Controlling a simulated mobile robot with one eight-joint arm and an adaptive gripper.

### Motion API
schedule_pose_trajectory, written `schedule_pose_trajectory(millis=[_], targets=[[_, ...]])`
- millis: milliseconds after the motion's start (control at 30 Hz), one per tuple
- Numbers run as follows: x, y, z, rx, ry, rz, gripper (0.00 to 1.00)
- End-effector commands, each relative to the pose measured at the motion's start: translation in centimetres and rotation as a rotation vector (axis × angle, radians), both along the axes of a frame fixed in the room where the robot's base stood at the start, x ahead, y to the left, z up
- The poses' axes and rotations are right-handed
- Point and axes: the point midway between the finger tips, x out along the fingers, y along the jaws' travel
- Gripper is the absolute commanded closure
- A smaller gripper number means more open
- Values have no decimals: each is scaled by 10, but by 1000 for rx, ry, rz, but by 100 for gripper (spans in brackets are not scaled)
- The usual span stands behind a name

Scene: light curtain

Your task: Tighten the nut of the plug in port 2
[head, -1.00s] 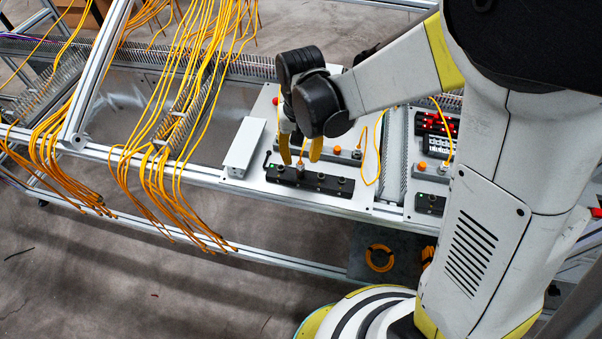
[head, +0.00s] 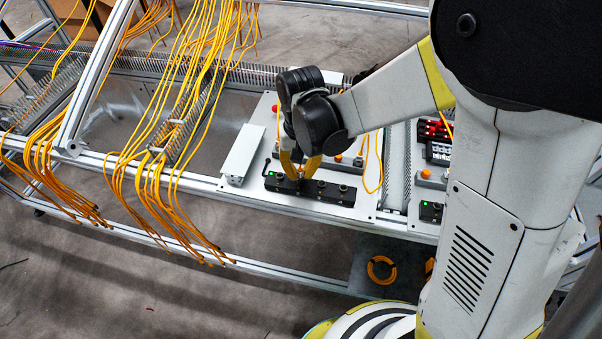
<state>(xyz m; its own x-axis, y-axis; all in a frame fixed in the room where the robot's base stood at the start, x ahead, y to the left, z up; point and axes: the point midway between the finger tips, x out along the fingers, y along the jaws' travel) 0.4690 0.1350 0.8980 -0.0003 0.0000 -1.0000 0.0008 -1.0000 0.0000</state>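The black port block (head: 328,192) lies on a light mounting plate, with a green light at its left end and several round ports along its top. A plug stands in a port left of the block's middle; my fingers largely hide it. My gripper (head: 301,176) points down over this port. Its two yellow fingers stand on either side of the plug and lean in towards each other at the tips. They look shut on the plug near its base. The nut itself is too small and covered to make out.
A pale box (head: 241,153) stands left of the block. A second station with an orange button (head: 426,174) is at the right. Bundles of yellow cables (head: 185,120) hang from the frame at left. A yellow cable loop (head: 374,160) hangs just right of my gripper.

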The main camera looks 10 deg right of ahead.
Motion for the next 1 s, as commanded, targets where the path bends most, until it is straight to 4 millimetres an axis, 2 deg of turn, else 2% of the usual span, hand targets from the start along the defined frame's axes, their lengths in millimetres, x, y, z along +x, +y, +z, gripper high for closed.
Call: schedule_pose_trajectory(millis=[467,567,800,1000], targets=[[1,0,-2,0,-1,-9,100],[0,0,-2,0,-1,-102,100],[1,0,-3,0,-1,-536,100],[0,0,-3,0,-1,-699,100]])
